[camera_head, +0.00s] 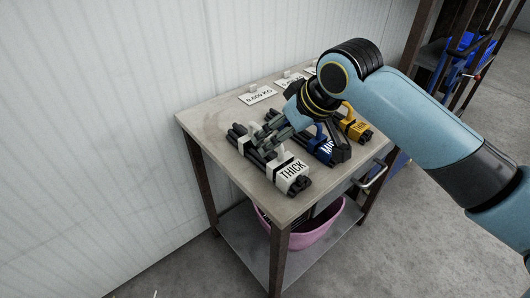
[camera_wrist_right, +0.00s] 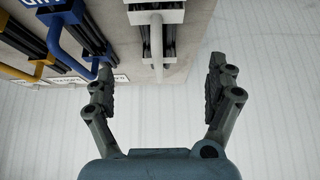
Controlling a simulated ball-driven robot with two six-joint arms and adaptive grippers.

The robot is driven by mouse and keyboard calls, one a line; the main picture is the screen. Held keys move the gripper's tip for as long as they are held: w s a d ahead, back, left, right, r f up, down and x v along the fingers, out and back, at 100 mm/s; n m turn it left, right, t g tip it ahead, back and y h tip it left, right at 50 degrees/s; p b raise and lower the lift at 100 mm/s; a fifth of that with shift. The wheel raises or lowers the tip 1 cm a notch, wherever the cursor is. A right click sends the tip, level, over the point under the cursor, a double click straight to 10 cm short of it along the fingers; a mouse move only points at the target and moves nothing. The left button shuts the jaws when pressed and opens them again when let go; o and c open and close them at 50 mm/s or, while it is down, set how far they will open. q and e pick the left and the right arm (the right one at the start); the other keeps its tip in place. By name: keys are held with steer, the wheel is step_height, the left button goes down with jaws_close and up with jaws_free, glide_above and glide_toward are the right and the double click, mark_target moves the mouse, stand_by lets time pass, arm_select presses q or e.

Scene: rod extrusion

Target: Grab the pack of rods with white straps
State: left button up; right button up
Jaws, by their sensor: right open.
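The rod pack with white straps (camera_head: 290,172) lies on the table, its front strap marked "THICK", with dark rods and a white handle. In the right wrist view its white handle (camera_wrist_right: 157,45) shows at the top, between the two fingers. My right gripper (camera_head: 270,133) is over the table by the rear part of this pack. Its fingers (camera_wrist_right: 160,82) are spread wide with nothing between them. Whether they touch the pack, I cannot tell. The left gripper is out of view.
A blue-strapped pack (camera_head: 325,150) and a yellow-strapped pack (camera_head: 355,128) lie to the right on the table (camera_head: 205,122). The wall (camera_head: 90,120) is close behind the table. A pink basin (camera_head: 318,228) sits on the lower shelf.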

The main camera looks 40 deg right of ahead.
steer(key=x, duration=0.4)
steer(key=shift+f+b, duration=0.15)
steer(key=shift+b, duration=0.2)
steer(key=b+x, duration=0.1)
steer(key=x, duration=0.5)
steer(key=shift+d, duration=0.1)
steer(key=shift+c, duration=0.3)
steer(key=c, duration=1.6)
steer(key=shift+c, duration=0.7)
steer(key=shift+w, duration=0.1)
